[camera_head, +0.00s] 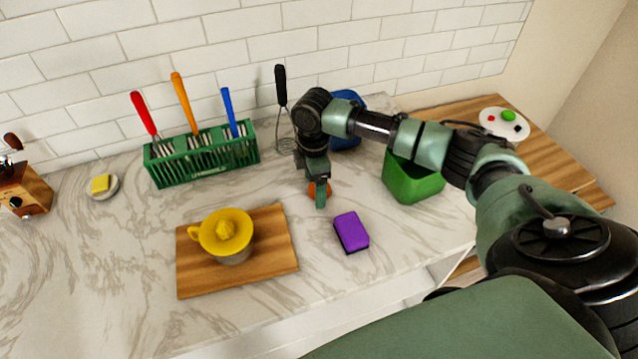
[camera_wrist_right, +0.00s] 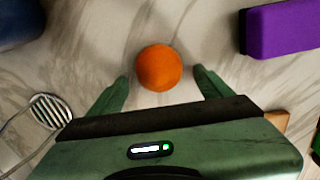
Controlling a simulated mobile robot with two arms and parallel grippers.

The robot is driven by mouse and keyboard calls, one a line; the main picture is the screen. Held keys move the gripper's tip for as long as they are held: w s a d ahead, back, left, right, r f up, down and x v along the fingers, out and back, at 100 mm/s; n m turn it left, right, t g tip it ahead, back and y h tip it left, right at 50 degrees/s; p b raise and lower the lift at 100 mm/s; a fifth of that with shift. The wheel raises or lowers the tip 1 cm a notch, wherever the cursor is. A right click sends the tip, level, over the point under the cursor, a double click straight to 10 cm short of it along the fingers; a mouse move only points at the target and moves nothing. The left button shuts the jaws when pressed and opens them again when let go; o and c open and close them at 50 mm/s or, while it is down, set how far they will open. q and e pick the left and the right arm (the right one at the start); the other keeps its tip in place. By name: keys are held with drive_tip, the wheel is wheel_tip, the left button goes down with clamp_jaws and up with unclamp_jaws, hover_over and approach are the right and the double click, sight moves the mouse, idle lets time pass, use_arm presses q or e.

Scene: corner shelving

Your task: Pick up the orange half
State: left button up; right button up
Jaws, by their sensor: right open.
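The orange half (camera_wrist_right: 159,67) shows in the right wrist view as a round orange dome on the marble counter. My right gripper (camera_wrist_right: 160,85) is open, with one green finger on each side of the orange half and clear gaps between. In the head view the orange half (camera_head: 313,190) is mostly hidden behind my right gripper (camera_head: 318,190), which points down at the counter. I cannot tell how far the fingertips are above the counter. My left gripper is not in view.
A purple sponge (camera_head: 351,231) lies close in front. A green bin (camera_head: 411,184) stands to the right and a blue container (camera_head: 346,138) behind. A yellow juicer (camera_head: 224,236) sits on a wooden board (camera_head: 200,283). A green rack (camera_head: 205,171) with utensils stands by the wall.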

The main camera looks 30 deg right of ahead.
drive_tip(key=shift+s, duration=0.1)
drive_tip(key=c, duration=1.5)
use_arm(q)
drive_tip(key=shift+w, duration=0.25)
use_arm(e)
drive_tip(key=shift+o, duration=0.2)
